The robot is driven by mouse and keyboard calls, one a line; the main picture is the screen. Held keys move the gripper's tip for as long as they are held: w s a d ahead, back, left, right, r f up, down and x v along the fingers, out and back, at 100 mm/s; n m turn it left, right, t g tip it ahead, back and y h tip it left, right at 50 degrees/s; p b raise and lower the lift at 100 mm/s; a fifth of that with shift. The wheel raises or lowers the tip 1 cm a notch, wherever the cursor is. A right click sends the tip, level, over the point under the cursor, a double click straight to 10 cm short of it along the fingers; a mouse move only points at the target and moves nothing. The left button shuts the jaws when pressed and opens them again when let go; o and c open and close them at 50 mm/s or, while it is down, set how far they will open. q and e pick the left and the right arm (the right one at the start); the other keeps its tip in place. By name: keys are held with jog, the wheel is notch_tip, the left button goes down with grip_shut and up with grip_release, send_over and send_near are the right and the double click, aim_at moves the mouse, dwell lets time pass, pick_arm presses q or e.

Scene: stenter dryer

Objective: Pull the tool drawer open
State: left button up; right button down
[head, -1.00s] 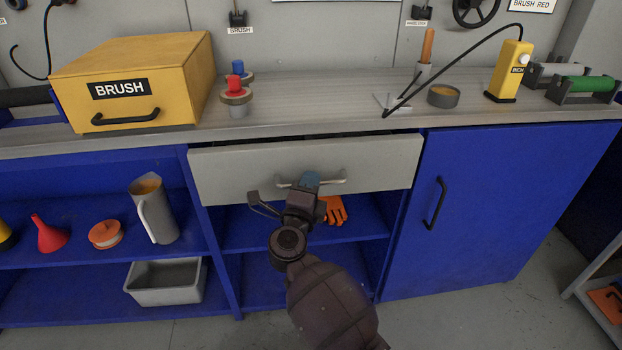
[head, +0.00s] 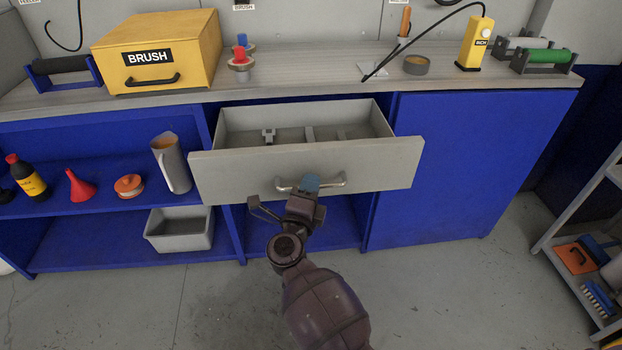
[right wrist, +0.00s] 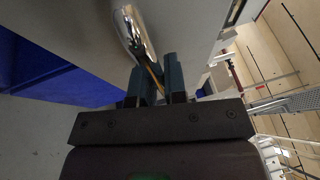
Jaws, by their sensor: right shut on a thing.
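The tool drawer (head: 240,175) has a grey front and is pulled well out of the blue bench. Its inside shows, with a few small grey parts on the drawer floor. The drawer's metal handle (head: 335,183) is on the middle of the front. My right gripper (head: 309,184) is shut on this handle, its blue fingertips at the bar. In the right wrist view the shiny handle (right wrist: 134,32) runs down to the blue fingers (right wrist: 160,78), which hide part of it. My left gripper does not show.
A yellow BRUSH box (head: 155,50) stands on the worktop (head: 310,80) above. The blue shelves at left hold a jug (head: 171,163), a red funnel (head: 80,186) and a grey bin (head: 180,230). A cart (head: 590,250) stands at right. The floor in front is clear.

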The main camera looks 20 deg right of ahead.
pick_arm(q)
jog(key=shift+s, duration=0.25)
pick_arm(e)
jog(key=shift+s+a, duration=0.15)
jog(key=shift+s, duration=0.2)
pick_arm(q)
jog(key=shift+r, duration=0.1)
pick_arm(e)
jog(key=c, duration=1.2)
grip_release()
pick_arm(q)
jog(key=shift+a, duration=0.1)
